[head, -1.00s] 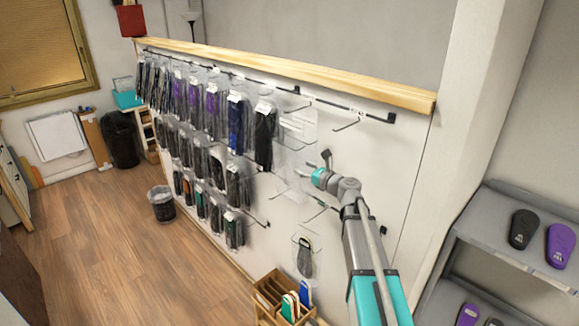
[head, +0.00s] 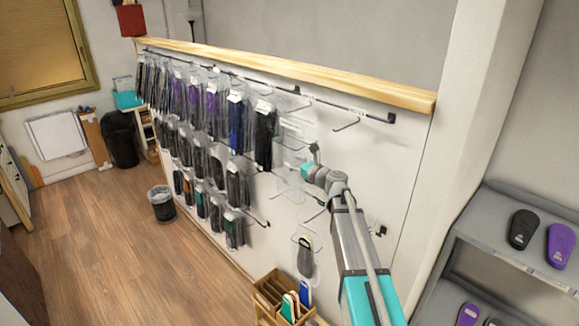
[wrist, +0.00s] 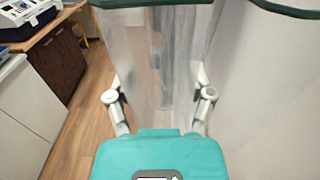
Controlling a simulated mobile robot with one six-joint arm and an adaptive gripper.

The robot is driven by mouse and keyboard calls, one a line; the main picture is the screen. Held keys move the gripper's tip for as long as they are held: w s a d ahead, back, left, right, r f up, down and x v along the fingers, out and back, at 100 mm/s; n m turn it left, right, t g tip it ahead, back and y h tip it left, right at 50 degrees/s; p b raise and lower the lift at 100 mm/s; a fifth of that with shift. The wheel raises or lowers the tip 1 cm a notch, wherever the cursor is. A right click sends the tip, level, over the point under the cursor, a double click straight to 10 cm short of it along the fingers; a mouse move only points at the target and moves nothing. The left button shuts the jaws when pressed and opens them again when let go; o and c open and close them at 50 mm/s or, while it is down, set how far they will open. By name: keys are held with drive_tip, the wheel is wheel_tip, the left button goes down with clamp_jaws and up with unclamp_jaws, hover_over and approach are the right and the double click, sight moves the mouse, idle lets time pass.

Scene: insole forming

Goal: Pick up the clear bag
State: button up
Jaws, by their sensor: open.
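A clear bag (wrist: 160,55) hangs upright in the middle of the wrist view, its top cut by the picture edge. In the head view a pale, see-through bag (head: 293,126) hangs on the pegboard wall, just above and left of my gripper (head: 313,152). In the wrist view my gripper (wrist: 160,88) is open, with one finger on each side of the bag's lower part. I cannot tell whether the fingers touch it. My arm hides part of the wall in the head view.
A second clear sheet or bag (wrist: 265,80) with a dark edge hangs close on the right. Rows of packed insoles (head: 200,110) hang left on the wall. A wooden box (head: 268,296) stands below, and a grey shelf (head: 490,225) stands right. The floor at left is open.

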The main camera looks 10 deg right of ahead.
drive_tip(key=c, duration=0.8)
drive_tip(key=shift+o, duration=0.2)
drive_tip(key=shift+r, duration=0.15)
drive_tip(key=shift+r+p, duration=0.7)
drive_tip(key=shift+p, duration=0.2)
drive_tip(key=s+a, duration=1)
drive_tip(key=a, duration=0.4)
drive_tip(key=shift+s+a, duration=0.3)
drive_tip(key=shift+f, duration=0.1)
